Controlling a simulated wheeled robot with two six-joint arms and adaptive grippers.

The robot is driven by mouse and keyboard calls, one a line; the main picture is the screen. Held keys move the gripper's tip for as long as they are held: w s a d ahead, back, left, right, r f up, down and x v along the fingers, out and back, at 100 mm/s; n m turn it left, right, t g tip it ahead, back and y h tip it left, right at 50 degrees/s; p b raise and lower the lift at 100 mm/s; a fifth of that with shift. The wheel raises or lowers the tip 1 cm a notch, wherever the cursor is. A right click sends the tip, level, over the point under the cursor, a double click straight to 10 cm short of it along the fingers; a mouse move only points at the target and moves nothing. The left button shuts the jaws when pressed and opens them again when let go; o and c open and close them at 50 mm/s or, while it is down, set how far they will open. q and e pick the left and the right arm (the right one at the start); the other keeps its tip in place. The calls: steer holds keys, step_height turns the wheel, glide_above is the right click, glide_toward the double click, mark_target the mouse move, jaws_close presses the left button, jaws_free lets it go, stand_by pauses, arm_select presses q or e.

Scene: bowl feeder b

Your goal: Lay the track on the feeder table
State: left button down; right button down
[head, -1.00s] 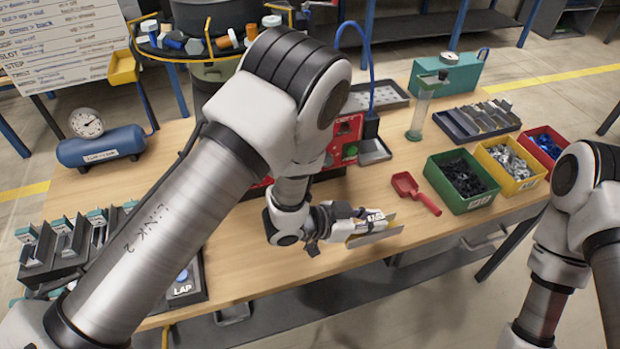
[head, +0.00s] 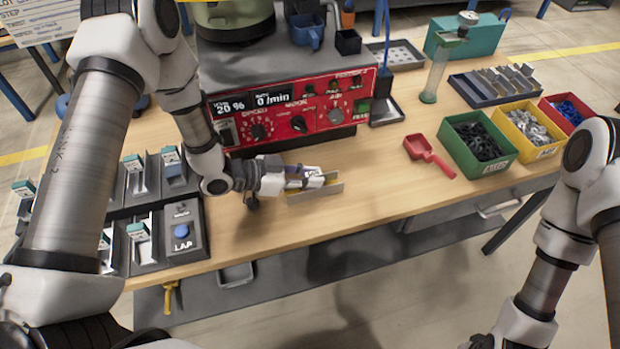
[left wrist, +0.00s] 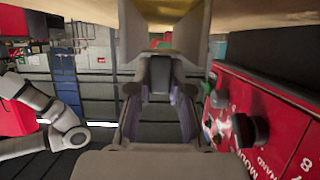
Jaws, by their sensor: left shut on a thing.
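The track (head: 322,191), a short grey channel with a yellowish patch, is at my left gripper (head: 303,181) over the wooden feeder table (head: 385,185). My left gripper is shut on it, in front of the red control panel. Whether the track's underside touches the table, I cannot tell. In the left wrist view the track (left wrist: 138,25) shows as upright grey walls beyond the fingers of my left gripper (left wrist: 160,90). My right arm stands at the right of the head view, its gripper out of sight.
The red control panel (head: 290,112) with knobs stands behind the track. A black lap station (head: 182,240) with slotted holders lies to the left. A red scoop (head: 428,153) and a green bin (head: 478,143) lie to the right. The table's front middle is clear.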

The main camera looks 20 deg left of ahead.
arm_select(q)
steer(key=shift+s+f, duration=0.1)
steer(key=c, duration=1.1)
jaws_free()
steer(key=shift+r, duration=0.25)
steer(key=shift+s+a, duration=0.1)
steer(key=shift+a, duration=0.2)
steer(key=p+v, duration=0.1)
steer(key=v, duration=1)
steer(key=shift+s+a+r, duration=0.1)
steer(key=shift+s+a, duration=0.05)
